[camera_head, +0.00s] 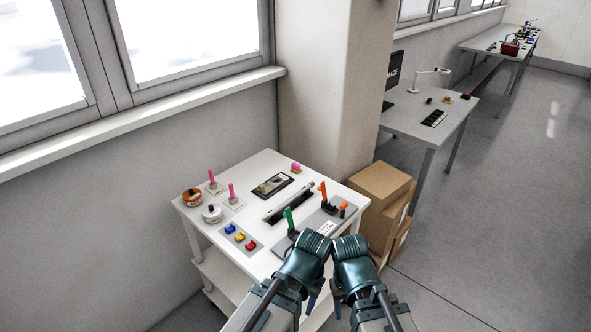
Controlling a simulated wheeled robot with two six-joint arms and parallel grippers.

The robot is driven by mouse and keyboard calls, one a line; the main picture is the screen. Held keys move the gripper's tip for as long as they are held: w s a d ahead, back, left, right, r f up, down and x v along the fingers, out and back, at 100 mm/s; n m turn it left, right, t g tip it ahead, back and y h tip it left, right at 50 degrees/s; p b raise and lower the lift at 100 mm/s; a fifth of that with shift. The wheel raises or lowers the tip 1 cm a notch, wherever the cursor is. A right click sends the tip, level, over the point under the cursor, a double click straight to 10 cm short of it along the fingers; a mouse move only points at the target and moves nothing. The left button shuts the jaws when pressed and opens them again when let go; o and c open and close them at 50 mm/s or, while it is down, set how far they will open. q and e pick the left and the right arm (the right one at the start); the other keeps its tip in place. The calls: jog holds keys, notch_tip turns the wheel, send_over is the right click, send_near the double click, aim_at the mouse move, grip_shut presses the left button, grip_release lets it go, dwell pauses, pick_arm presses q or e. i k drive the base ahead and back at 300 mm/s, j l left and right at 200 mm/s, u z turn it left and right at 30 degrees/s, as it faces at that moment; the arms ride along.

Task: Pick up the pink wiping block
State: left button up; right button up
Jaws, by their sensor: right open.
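The pink wiping block (296,167) is small and lies near the back corner of the white table (258,163), close to the pillar. Both my arms are at the table's front edge, far from the block. My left gripper (312,301) points down; its jaw opening is hidden. My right gripper (339,301) also points down beside it; it is open and apart from the block. Nothing shows held in either.
On the table are a dark-framed plate (272,184), two pink pegs on stands, two round spools, a tray of coloured pieces (239,238), and green and orange upright handles. Cardboard boxes (381,184) stand to the right. A grey desk (420,112) stands behind.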

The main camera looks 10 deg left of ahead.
aim_at(296, 167)
jog(key=i+l+u, duration=0.15)
jog(key=l, duration=0.25)
jog(key=i+l+u, duration=0.1)
jog(key=l, duration=0.25)
jog(key=i+l+u, duration=0.15)
jog(key=l, duration=0.3)
jog(key=i+l+u, duration=0.15)
jog(key=l, duration=0.25)
jog(key=i+l+u, duration=0.1)
jog(key=i+l, duration=0.2)
jog(key=i+l+u, duration=0.1)
jog(key=i+l, duration=0.2)
jog(key=i+l+u, duration=0.1)
jog(key=i+l, duration=0.2)
jog(key=l, duration=0.2)
jog(key=i+l+u, duration=0.1)
jog(key=i+l, duration=0.15)
jog(key=l, duration=0.15)
jog(key=i+l+u, duration=0.1)
jog(key=i+l, duration=0.2)
jog(key=l, duration=0.1)
